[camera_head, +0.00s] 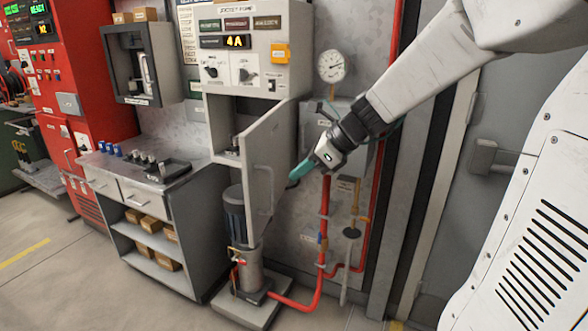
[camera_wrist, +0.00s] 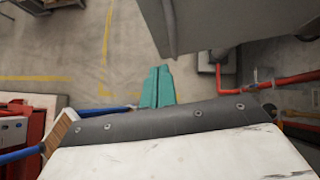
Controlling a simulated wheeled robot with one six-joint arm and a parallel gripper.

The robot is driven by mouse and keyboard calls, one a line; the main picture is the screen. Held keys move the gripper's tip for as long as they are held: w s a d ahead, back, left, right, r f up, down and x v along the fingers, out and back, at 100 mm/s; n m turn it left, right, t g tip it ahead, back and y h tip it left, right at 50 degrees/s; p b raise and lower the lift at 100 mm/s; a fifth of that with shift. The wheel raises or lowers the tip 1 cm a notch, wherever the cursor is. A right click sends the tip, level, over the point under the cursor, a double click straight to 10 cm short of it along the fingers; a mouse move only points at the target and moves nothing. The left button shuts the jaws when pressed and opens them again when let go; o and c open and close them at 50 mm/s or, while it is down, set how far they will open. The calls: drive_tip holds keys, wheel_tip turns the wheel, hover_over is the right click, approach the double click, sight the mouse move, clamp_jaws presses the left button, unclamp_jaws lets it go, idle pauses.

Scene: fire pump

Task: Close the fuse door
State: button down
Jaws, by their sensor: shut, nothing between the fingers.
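The open compartment (camera_head: 226,122) shows to the left of the door. My gripper (camera_head: 295,178) has teal fingers, shut and empty, just right of the door's handle side near its outer edge. I cannot tell whether the fingertips touch the door. In the wrist view the shut fingers (camera_wrist: 158,72) point to the floor, and a grey panel, apparently the door (camera_wrist: 205,22), is right above them.
A grey pump (camera_head: 246,240) with red pipes stands below the door. A workbench (camera_head: 150,172) with drawers and a red cabinet (camera_head: 70,90) are at left. A pressure gauge (camera_head: 333,66) and pipes are on the wall behind my arm. Open floor lies at front left.

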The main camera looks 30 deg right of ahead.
sight(252, 194)
drive_tip(key=x, duration=0.3)
drive_tip(key=r+x, duration=0.1)
drive_tip(key=x, duration=0.2)
drive_tip(key=a+x, duration=0.1)
drive_tip(key=x, duration=0.2)
drive_tip(key=shift+w+a+r, duration=0.1)
drive_tip(key=shift+w+r, duration=0.15)
drive_tip(key=shift+w, duration=0.15)
drive_tip(key=shift+w+a, duration=0.35)
